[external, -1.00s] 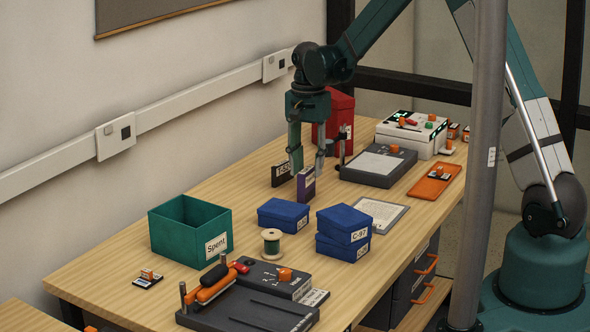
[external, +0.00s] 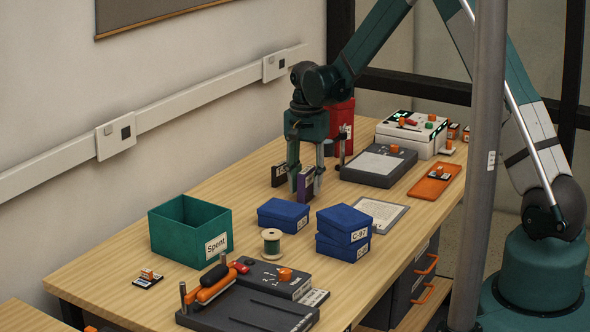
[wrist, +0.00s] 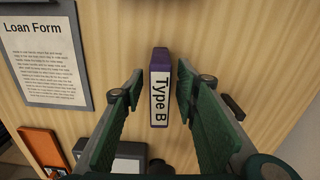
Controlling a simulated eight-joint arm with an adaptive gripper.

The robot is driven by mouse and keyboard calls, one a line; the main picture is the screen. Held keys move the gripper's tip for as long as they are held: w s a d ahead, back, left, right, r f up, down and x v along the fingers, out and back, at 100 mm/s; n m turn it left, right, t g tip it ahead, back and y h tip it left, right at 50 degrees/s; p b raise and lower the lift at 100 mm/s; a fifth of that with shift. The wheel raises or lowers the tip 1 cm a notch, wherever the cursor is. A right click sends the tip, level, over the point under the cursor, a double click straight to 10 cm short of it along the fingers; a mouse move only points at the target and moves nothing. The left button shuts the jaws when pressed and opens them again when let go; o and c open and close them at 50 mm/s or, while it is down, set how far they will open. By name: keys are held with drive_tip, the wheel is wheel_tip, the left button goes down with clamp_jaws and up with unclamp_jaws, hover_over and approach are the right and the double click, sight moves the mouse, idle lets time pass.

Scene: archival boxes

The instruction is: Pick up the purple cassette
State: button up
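My gripper (external: 306,180) is open and low over the table, with a finger on either side of the purple cassette. In the wrist view my gripper (wrist: 157,95) shows gaps between both green finger pads and the cassette.
Blue boxes (external: 283,214) and a green "Spent" bin (external: 178,236) stand in front. A dark grey device (external: 378,167) and a red box (external: 341,122) stand behind and to the right. A loan form (external: 381,214) lies flat; in the wrist view it shows at upper left (wrist: 48,52).

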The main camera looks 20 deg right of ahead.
drive_tip(key=shift+c, duration=0.3)
clamp_jaws()
idle(0.3)
drive_tip(key=shift+r+p, duration=0.45)
drive_tip(key=shift+r, duration=4.55)
